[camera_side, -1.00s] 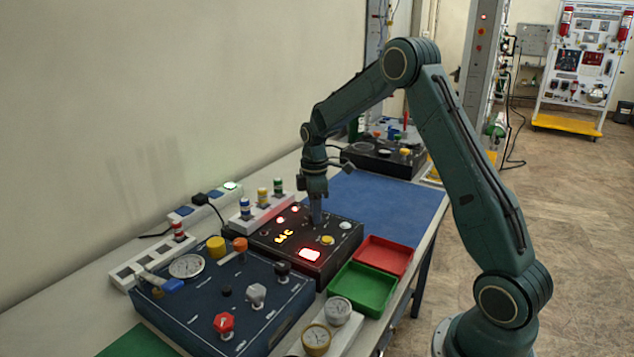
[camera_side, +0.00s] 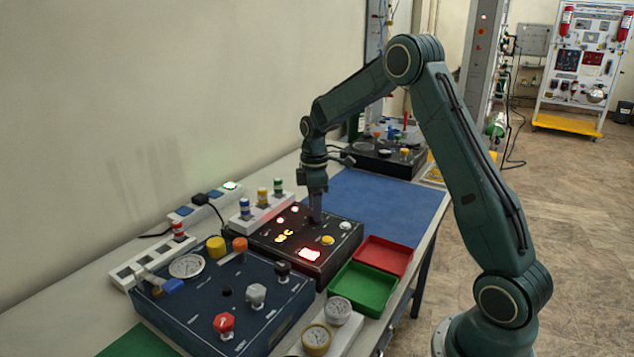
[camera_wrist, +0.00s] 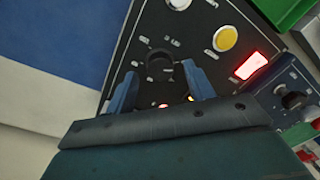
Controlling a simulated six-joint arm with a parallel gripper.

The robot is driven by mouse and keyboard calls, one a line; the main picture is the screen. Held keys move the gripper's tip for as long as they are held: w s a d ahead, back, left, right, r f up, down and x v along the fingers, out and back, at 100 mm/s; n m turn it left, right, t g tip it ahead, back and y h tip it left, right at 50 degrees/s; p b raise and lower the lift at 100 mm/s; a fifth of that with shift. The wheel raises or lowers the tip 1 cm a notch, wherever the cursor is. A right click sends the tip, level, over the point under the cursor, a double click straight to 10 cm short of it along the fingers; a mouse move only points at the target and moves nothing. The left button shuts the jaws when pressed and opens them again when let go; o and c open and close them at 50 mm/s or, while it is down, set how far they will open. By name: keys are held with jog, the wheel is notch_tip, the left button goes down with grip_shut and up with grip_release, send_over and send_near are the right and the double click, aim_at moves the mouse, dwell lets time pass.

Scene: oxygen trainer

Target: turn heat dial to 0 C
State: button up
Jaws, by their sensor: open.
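The heat dial is a black knob (camera_wrist: 159,64) on the dark control panel (camera_wrist: 190,38), seen in the wrist view between my gripper's two blue fingers. My gripper (camera_wrist: 160,84) is open, with one finger on each side of the dial; I cannot tell whether they touch it. In the side view my gripper (camera_side: 316,216) points straight down onto the black panel box (camera_side: 345,243) and hides the dial. A yellow lit readout (camera_side: 284,236) on the panel is too small to read surely. In the wrist view my gripper's body mostly hides it.
The panel also has a yellow button (camera_side: 327,240), a white button (camera_side: 345,225) and a red lit display (camera_side: 310,254). Green (camera_side: 358,308) and red (camera_side: 407,259) trays stand in front. A blue panel box (camera_side: 190,323) stands nearer the camera. The blue mat (camera_side: 385,205) is clear.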

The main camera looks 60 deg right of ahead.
notch_tip(320, 180, up, 12)
jog(key=shift+w+d+r, duration=0.15)
jog(key=shift+d+r, duration=0.05)
jog(key=shift+d, duration=0.05)
dwell(0.3)
jog(key=s+a+r+m+t, duration=0.35)
jog(key=s+a+r, duration=0.45)
jog(key=s+a, duration=0.45)
jog(key=s+a+f+m+t, duration=0.1)
jog(key=s+a+m, duration=0.1)
jog(key=s, duration=0.5)
jog(key=s+a+f+m+t, duration=0.1)
jog(key=s+a+f+m, duration=0.1)
jog(key=s, duration=0.6)
jog(key=shift+a+f+m, duration=0.15)
jog(key=shift+a+m, duration=0.3)
jog(key=shift+a, duration=0.6)
